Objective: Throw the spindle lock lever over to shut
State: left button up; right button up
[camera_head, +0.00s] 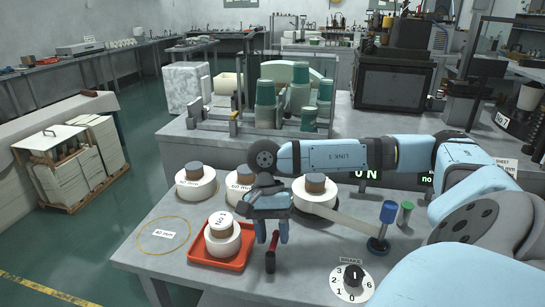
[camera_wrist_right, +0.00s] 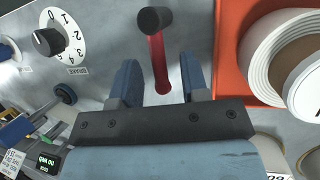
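The lever (camera_head: 274,242) has a red shaft and a black knob. It stands near the front of the grey table, right of the orange-red tray, with the knob toward the front edge. In the right wrist view the red shaft (camera_wrist_right: 158,62) runs between the two blue fingers, and the knob (camera_wrist_right: 155,20) lies beyond the fingertips. My right gripper (camera_head: 272,233) points down over the lever. Its fingers are apart, with gaps on both sides of the shaft. The lever's foot is hidden by the gripper. My left gripper is not in view.
The tray (camera_head: 213,261) holds a white roll close to the left of my gripper. Several white rolls stand behind. A pale bar (camera_head: 345,221) leads to a blue-topped post (camera_head: 388,213) on the right. A numbered brake dial (camera_head: 351,282) sits at front right.

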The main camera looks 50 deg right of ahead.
jog(key=shift+r, duration=0.1)
jog(key=p+v, duration=0.2)
jog(key=v, duration=1.1)
jog(key=shift+r, duration=0.25)
jog(key=shift+f, duration=0.1)
